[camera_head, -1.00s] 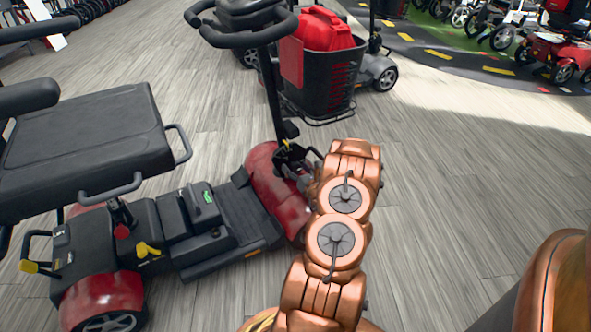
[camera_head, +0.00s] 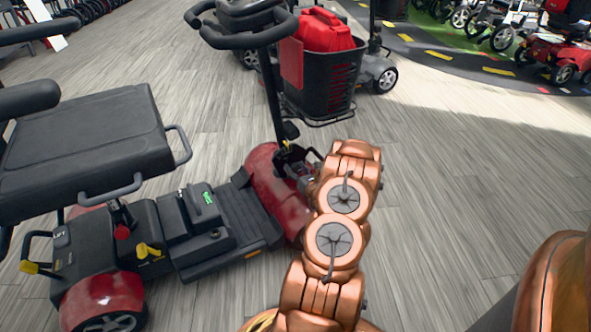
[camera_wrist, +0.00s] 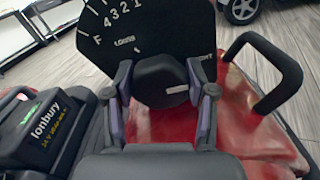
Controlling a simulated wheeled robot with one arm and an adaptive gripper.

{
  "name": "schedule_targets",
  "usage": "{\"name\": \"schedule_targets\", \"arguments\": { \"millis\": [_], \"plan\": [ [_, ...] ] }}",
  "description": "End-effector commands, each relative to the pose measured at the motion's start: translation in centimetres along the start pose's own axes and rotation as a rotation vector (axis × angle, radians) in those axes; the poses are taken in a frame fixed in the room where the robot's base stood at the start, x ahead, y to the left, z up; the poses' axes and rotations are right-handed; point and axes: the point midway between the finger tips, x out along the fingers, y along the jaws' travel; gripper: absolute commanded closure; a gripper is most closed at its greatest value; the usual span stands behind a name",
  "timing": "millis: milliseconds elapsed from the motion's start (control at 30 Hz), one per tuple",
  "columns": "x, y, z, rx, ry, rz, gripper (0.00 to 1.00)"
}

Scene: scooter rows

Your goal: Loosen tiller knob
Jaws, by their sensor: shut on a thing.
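The tiller knob (camera_wrist: 164,82) is black and round, with a small pale mark, and sits in front of a black dial plate (camera_wrist: 138,30) in the wrist view. The plate has white numbers, tick marks and partly hidden lettering. My gripper (camera_wrist: 160,76) is shut on the knob, one finger on each side. In the head view, the knob and fingertips are hard to make out near the foot of the tiller (camera_head: 272,95), partly hidden by my arm. The tiller stands upright on the red and black scooter (camera_head: 280,195).
A black handle loop (camera_wrist: 280,75) stands right of my gripper in the wrist view. The scooter's seat (camera_head: 85,140) is at left in the head view.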

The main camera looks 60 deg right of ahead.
Motion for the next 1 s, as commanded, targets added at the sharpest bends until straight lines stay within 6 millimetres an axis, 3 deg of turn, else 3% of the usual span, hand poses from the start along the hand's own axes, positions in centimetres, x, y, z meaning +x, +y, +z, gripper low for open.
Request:
{"name": "schedule_targets", "arguments": {
  "millis": [1000],
  "plan": [
    [0.06, 0.16, 0.07, -0.201, 0.001, 0.001, 0.79]
  ]
}}
